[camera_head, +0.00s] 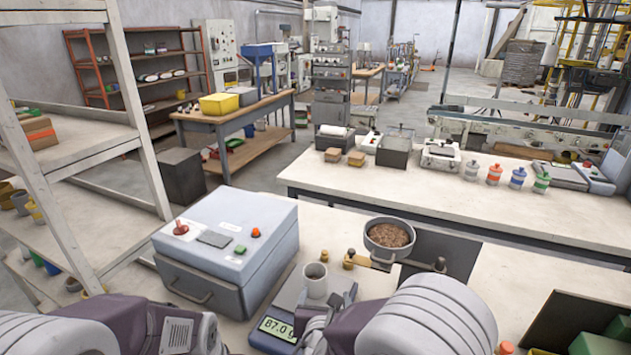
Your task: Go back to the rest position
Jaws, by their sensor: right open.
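My right arm comes in at the bottom centre, with its rounded white and purple links in front. My right gripper (334,308) is low over the bench beside a digital scale (276,327) whose display reads about 87.0. It is open, and I see nothing held in it. A grey cup (316,281) stands on the scale, just beyond the gripper. My left arm shows at the bottom left as white and purple links; its gripper is not in view.
A blue-grey machine box (228,246) with a red knob stands left of the scale. A pot of brown pellets (389,238) and small brass weights (349,261) are behind the scale. Green boxes (597,344) sit at the lower right. A white bench (440,191) crosses behind.

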